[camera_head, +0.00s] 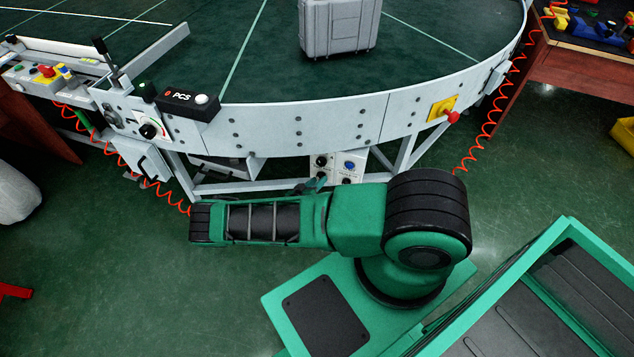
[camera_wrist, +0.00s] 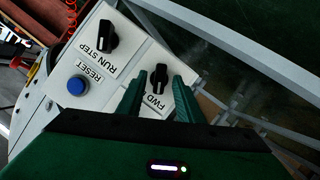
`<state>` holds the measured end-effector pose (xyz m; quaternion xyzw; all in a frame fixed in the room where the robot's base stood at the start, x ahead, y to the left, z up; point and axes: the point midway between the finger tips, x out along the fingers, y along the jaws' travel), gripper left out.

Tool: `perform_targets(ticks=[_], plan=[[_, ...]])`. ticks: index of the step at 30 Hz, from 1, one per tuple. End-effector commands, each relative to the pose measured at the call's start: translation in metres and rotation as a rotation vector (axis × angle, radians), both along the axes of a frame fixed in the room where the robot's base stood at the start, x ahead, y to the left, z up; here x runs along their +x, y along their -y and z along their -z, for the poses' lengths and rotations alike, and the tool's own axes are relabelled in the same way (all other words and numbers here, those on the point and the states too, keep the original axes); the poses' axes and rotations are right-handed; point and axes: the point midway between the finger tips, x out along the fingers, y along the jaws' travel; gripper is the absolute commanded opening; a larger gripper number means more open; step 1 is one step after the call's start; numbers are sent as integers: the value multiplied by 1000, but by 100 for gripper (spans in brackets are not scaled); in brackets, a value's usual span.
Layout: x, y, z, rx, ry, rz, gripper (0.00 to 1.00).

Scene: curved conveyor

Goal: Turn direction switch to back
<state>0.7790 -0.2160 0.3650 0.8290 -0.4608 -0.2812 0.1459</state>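The direction switch (camera_wrist: 159,77) is a black rotary knob on a light grey panel (camera_wrist: 122,50) in the wrist view. An upside-down FWD label is beside it; the rest of that label is hidden by a finger. My gripper (camera_wrist: 160,84) has two green fingers, apart, one on each side of the knob. A gap shows between the fingers and the knob, and I cannot tell the depth between them. In the head view, the panel (camera_head: 334,161) is below the conveyor rim, and my green arm partly covers its lower edge.
The panel also bears a RUN/STEP knob (camera_wrist: 105,40) and a blue RESET button (camera_wrist: 77,85). The curved conveyor (camera_head: 260,125) carries a grey case (camera_head: 338,25). A red and yellow emergency stop (camera_head: 444,111) is on its rim. White frame legs stand around the panel.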

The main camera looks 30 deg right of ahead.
Motion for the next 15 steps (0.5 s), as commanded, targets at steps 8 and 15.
perform_targets(ticks=[8, 15], plan=[[6, 12, 5, 1, 0, -1, 33], [6, 12, 4, 1, 0, -1, 26]])
